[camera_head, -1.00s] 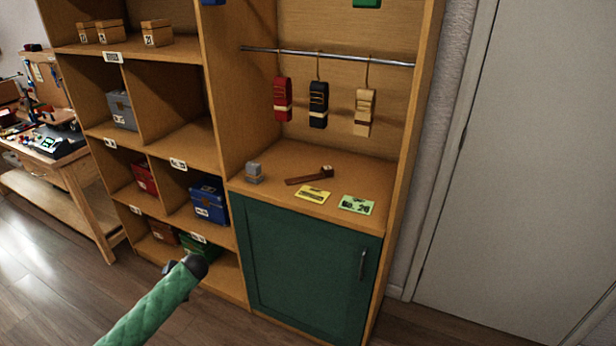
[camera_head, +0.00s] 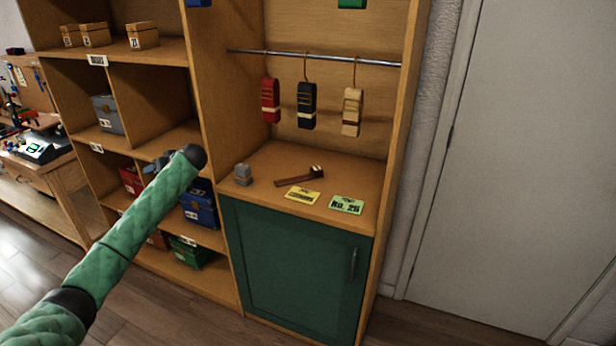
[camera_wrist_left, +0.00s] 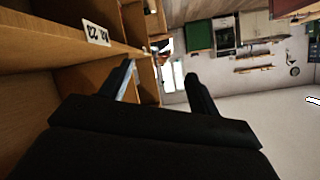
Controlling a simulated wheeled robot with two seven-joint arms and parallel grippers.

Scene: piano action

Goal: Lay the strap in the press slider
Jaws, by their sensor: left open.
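My left gripper (camera_head: 150,167) is in front of the middle compartments of the wooden shelf. In the left wrist view its two fingers (camera_wrist_left: 163,85) stand apart with nothing between them. Three folded strap-like bundles hang by hooks from a metal rod: a red one (camera_head: 270,100), a black one (camera_head: 307,106) and a tan one (camera_head: 352,112). They are well to the right of my gripper. I cannot tell which thing is the task's strap. I cannot make out a press slider; small tools on the workbench (camera_head: 35,150) at the left are partly cut off. My right gripper is out of view.
On the cabinet top lie a grey block (camera_head: 243,174), a brown hammer-like piece (camera_head: 300,177), a yellow card (camera_head: 302,195) and a green card (camera_head: 346,205). Blue (camera_head: 199,208) and green (camera_head: 190,252) boxes sit in lower compartments. A green cabinet door (camera_head: 290,270) is shut.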

